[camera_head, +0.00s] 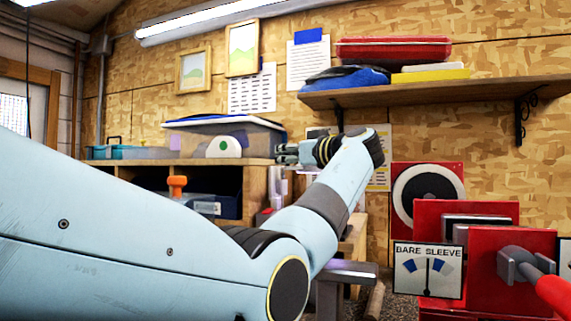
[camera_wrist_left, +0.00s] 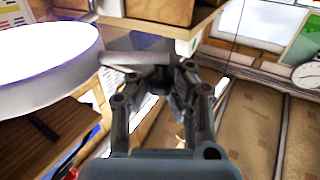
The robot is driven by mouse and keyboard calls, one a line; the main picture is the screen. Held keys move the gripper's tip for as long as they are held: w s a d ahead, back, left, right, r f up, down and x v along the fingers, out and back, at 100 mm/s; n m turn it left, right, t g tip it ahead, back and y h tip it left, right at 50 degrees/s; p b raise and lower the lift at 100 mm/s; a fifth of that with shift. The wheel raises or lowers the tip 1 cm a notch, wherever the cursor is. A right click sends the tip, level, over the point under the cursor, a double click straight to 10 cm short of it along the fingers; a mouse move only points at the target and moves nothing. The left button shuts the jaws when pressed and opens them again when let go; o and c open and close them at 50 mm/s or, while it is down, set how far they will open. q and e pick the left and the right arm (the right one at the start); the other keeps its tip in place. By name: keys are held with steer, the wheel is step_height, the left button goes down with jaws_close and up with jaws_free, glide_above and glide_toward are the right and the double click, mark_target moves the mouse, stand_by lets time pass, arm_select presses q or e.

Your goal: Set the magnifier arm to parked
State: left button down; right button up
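A large white disc with a pale rim (camera_wrist_left: 45,75), which looks like the magnifier head, fills the upper left of the left wrist view. A short grey bar (camera_wrist_left: 130,59) runs from its rim towards my left gripper. My left gripper (camera_wrist_left: 178,78) has its fingertips close together at the end of that bar. I cannot tell whether they grip it or only stand beside it. In the head view, my left gripper (camera_head: 287,153) points left in front of the shelf unit, and the magnifier is not clearly seen. My right gripper is not in view.
A red vise-like fixture (camera_head: 507,260) with a red rod (camera_head: 554,291) and a "BARE SLEEVE" gauge (camera_head: 428,270) stands at the right. A wooden shelf unit (camera_head: 254,187) holds a lidded clear bin (camera_head: 223,137).

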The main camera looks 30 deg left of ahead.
arm_select(q)
steer(key=c, duration=1.9)
jaws_free()
steer(key=shift+d+f, duration=0.15)
steer(key=shift+f, duration=0.3)
steer(key=shift+o, duration=1.2)
steer(key=shift+s+d+r, duration=0.15)
steer(key=o, duration=0.4)
steer(key=shift+s+d+r, duration=0.1)
steer(key=shift+s+r, duration=0.05)
steer(key=shift+r, duration=0.1)
steer(key=shift+o, duration=0.2)
steer(key=shift+a, duration=0.2)
steer(key=shift+r, duration=0.35)
step_height(320, 180, up, 9)
steer(key=shift+r, duration=0.1)
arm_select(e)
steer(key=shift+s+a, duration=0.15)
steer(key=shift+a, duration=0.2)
